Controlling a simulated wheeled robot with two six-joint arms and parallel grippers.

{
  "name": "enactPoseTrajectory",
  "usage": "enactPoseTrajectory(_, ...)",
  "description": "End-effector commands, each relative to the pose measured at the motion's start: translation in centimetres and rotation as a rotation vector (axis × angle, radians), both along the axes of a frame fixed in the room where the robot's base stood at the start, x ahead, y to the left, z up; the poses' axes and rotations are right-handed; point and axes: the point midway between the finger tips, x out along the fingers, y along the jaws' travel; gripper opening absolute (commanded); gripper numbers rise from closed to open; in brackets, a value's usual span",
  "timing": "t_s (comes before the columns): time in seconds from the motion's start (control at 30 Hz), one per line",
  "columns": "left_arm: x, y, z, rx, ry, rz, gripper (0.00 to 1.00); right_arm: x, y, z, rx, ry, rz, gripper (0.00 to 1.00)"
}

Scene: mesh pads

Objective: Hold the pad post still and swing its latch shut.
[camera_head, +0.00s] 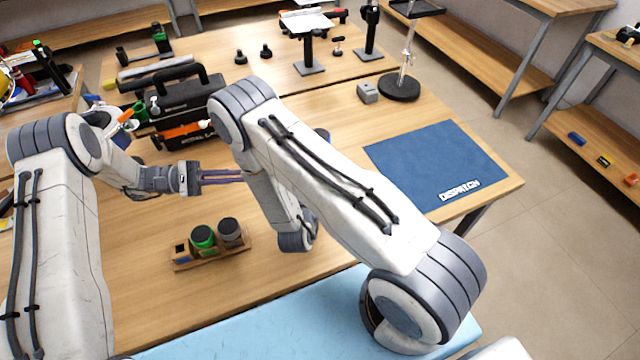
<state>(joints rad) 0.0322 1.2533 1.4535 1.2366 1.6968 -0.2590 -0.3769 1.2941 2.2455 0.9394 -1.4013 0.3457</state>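Several stands are at the back of the wooden table; I cannot tell which is the pad post. One is a black post (308,52) on a flat base with a pale plate (306,22) on top. A second black post (369,32) stands to its right. No latch can be made out. My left gripper (240,176) points right above the table's left middle, well in front of these posts. Its fingers lie close together with nothing seen between them; whether they are shut is unclear. My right arm crosses the middle, and its gripper is hidden behind it.
A wooden holder (210,257) with green and grey round pieces sits near the front. A black toolbox (180,108) stands behind my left gripper. A blue DISPATCH mat (435,160) lies bare at right. A round-based stand (399,88) and small grey block (367,93) are behind it.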

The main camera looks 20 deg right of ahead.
Motion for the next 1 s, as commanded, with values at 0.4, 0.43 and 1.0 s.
enactPoseTrajectory(0.4,-1.4,-6.5,1.8,0.727,-0.183,-0.563,0.07,0.0,0.1,-0.2,0.003,0.006,0.002,0.00)
enactPoseTrajectory(0.43,-1.0,-6.9,2.1,0.790,-0.210,-0.574,0.07,-0.1,0.1,-0.3,0.003,0.006,0.002,0.00)
enactPoseTrajectory(1.0,1.5,-10.2,4.0,1.176,-0.447,-0.518,0.07,-0.1,0.0,-0.3,0.003,0.009,0.001,0.00)
